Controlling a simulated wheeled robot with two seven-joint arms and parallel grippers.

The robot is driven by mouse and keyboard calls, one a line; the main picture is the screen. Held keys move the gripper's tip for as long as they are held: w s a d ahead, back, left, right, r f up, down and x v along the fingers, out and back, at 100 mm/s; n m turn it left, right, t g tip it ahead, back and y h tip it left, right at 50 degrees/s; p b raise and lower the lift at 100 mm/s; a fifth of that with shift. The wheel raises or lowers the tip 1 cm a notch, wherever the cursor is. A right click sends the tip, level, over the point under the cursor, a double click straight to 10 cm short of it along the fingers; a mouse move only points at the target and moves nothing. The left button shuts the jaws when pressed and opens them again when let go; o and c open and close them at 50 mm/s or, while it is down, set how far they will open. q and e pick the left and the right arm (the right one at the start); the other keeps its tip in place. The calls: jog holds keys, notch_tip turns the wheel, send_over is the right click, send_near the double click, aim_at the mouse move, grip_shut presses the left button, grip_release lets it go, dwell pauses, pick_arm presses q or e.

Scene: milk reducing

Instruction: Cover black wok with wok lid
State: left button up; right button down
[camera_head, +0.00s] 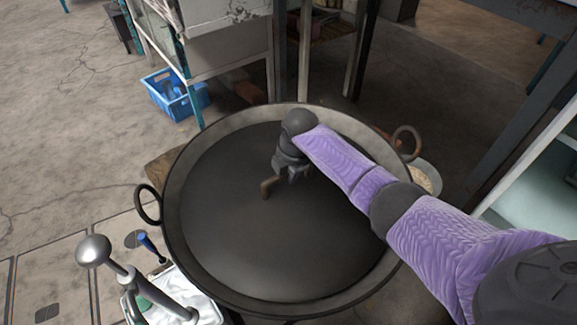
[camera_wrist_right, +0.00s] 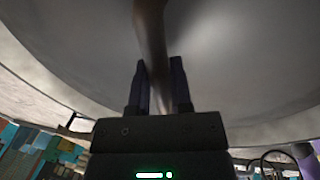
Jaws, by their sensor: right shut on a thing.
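The black wok (camera_head: 172,215) is large and round, with ring handles at left and upper right, in the middle of the head view. A dark round disc, which looks like the wok lid (camera_head: 250,235), covers most of its opening, with the wok's grey inner wall showing around it. I cannot tell whether the lid rests or hangs slightly above. My right gripper (camera_head: 279,178) is over the lid, shut on its brown bar handle (camera_head: 268,187). In the right wrist view the handle (camera_wrist_right: 151,40) runs between the fingers (camera_wrist_right: 160,88), before the pale lid surface (camera_wrist_right: 235,50). My left gripper is out of view.
A metal tool with a ball end (camera_head: 93,250) and a blue-handled item (camera_head: 150,246) are at the lower left, by a white sheet (camera_head: 200,305). A pale bowl (camera_head: 425,175) is partly hidden right of the wok.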

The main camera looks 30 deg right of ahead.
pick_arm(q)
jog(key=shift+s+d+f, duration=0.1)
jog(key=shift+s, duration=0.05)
pick_arm(e)
jog(key=shift+f, duration=0.25)
dwell(0.3)
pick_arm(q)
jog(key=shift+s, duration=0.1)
pick_arm(e)
jog(key=shift+c, duration=2.2)
grip_release()
pick_arm(q)
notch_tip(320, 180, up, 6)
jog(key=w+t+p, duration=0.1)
jog(key=p, duration=0.5)
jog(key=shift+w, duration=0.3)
pick_arm(e)
notch_tip(320, 180, up, 10)
jog(key=s, duration=0.2)
jog(key=shift+f, duration=0.15)
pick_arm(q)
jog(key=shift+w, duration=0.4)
